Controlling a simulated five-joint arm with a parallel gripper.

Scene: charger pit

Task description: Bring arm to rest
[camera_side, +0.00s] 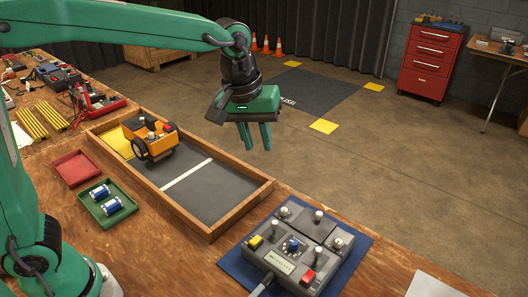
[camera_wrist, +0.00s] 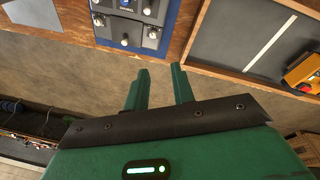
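My gripper (camera_side: 255,136) hangs in the air above the far long side of the wooden-framed pit tray (camera_side: 224,222), with its fingers pointing down. The two green fingers stand apart with nothing between them, and the gap also shows in the wrist view (camera_wrist: 158,84). An orange wheeled robot (camera_side: 150,136) stands in the tray's left part, beside a yellow patch (camera_side: 117,143). It also shows at the right edge of the wrist view (camera_wrist: 302,73). My gripper is apart from the robot and from the tray.
A grey control box (camera_side: 295,246) with knobs sits on a blue mat (camera_side: 230,263) at right. A red tray (camera_side: 76,169) and a green tray (camera_side: 107,216) holding two blue-and-white cylinders lie left of the pit. Tools crowd the bench's far left.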

